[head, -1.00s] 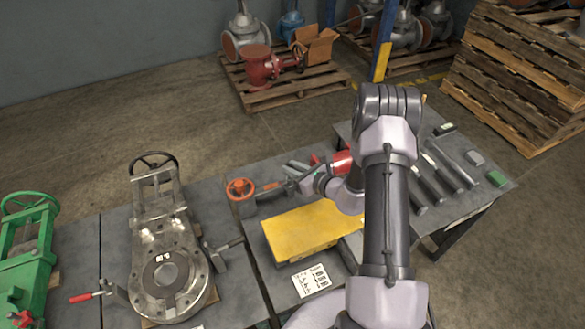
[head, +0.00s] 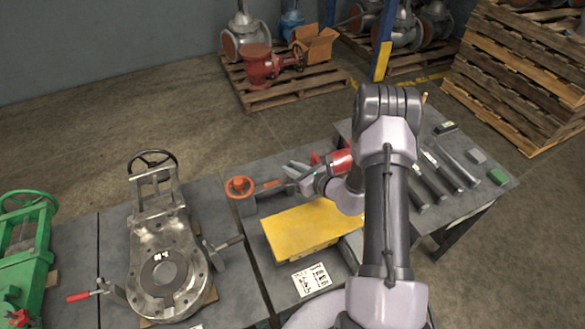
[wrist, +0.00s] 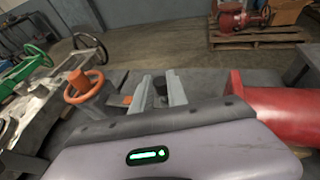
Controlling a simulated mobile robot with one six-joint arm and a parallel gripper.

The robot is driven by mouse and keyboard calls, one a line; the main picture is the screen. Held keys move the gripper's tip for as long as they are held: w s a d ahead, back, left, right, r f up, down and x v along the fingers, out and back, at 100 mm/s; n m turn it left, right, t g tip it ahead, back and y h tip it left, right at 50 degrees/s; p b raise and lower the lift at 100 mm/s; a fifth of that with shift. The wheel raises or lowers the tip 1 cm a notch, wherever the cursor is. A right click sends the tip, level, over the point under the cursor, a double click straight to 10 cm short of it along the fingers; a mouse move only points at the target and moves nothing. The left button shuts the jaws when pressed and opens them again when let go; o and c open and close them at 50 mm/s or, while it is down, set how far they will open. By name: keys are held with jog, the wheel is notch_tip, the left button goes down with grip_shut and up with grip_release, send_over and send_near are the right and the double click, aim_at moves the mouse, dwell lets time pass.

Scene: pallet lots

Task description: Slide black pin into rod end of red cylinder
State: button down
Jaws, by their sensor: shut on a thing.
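My gripper (head: 287,171) is low over the work table, left of the red cylinder, in the head view. In the wrist view its two grey fingers (wrist: 161,92) are shut on a small dark piece, which looks like the black pin (wrist: 160,86). In the head view the pin is too small to tell. The red cylinder (head: 341,159) lies behind my wrist, partly hidden by my arm. It shows large at the right of the wrist view (wrist: 285,112). Its rod end cannot be made out clearly, nor whether the pin touches it.
An orange handwheel (head: 240,187) stands left of my gripper, with a small orange piece (head: 273,184) beside it. A yellow block (head: 312,228) lies in front. A silver valve (head: 165,265) and a green valve (head: 28,255) stand left. Several dark tools lie right of my arm.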

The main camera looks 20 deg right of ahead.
jog(key=shift+f+b, duration=1)
jog(key=shift+f, duration=0.25)
jog(key=c, duration=1.2)
grip_release()
jog(key=shift+c, duration=0.2)
jog(key=p+v, duration=0.5)
jog(key=v, duration=1.2)
jog(key=shift+s+d+r+p, duration=0.1)
jog(key=shift+s+r+p, duration=0.1)
jog(key=shift+p, duration=0.1)
